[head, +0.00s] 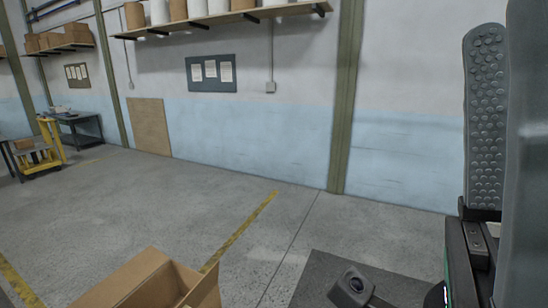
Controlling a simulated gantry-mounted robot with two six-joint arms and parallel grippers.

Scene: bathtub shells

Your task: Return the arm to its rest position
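My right gripper (503,120) stands upright and very close to the camera at the right edge. One grey finger shows its studded pad, and a smooth grey part in front of it is cut off by the frame. The gap between the fingers is not clear, so I cannot tell whether it is open or shut. I see nothing held in the visible part. My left gripper is not in view. No bathtub shells are visible.
An open cardboard box (140,279) is at the bottom, cut off by the frame. A dark device (352,287) is right of it. A yellow cart (48,142) and a dark table (80,127) stand far left. The grey floor (150,195) between is mostly clear.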

